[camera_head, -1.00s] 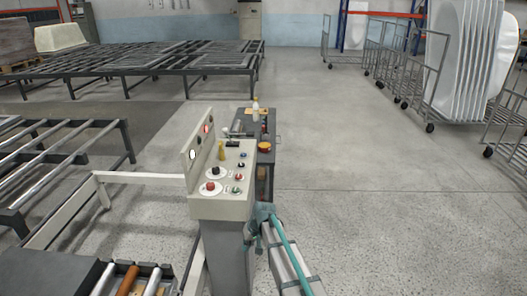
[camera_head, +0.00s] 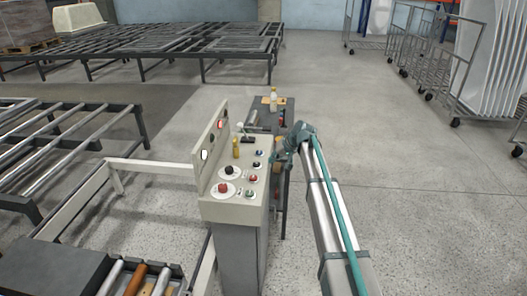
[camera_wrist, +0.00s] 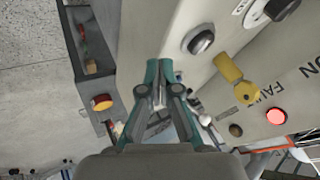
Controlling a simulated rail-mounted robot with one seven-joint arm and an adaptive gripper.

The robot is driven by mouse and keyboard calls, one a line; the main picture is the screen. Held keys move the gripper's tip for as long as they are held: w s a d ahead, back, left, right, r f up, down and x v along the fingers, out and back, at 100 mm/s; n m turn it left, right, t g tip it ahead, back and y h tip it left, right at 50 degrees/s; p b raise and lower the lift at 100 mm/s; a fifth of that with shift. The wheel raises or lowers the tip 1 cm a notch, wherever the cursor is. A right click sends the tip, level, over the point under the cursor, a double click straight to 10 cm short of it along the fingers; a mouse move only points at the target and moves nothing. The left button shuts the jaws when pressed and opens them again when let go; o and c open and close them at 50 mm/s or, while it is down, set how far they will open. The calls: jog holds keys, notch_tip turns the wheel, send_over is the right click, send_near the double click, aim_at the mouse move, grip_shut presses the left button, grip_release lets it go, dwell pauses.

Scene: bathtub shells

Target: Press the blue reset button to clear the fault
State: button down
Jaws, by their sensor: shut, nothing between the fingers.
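The control console (camera_head: 235,205) has a sloping top with several coloured buttons. A small blue button (camera_head: 259,153) sits near its far right edge, with red buttons nearer to me. My gripper (camera_head: 277,162) is shut and empty, just right of the console top. In the wrist view my gripper's fingers (camera_wrist: 158,88) are together and point toward the console's face. A dark, chrome-ringed button (camera_wrist: 200,42) shows to their upper right; I cannot tell its colour.
A yellow knob (camera_head: 236,152) and a large red button (camera_head: 222,188) stand on the console top. An upright panel (camera_head: 212,145) borders its left side. A dark cabinet (camera_head: 287,115) stands behind. Open floor lies to the right.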

notch_tip(320, 180, up, 11)
jog(key=n+y, duration=0.1)
jog(key=y, duration=0.1)
send_over(261, 152)
jog(key=shift+a+f+t, duration=0.1)
jog(key=shift+f+t, duration=0.15)
jog(key=shift+t, duration=0.05)
jog(key=shift+f, duration=0.15)
jog(key=shift+f+b, duration=1.55)
jog(key=shift+f, duration=2.7)
jog(key=shift+f+b, duration=0.35)
jog(key=shift+f, duration=0.1)
jog(key=shift+f, duration=0.45)
jog(key=shift+r, duration=0.85)
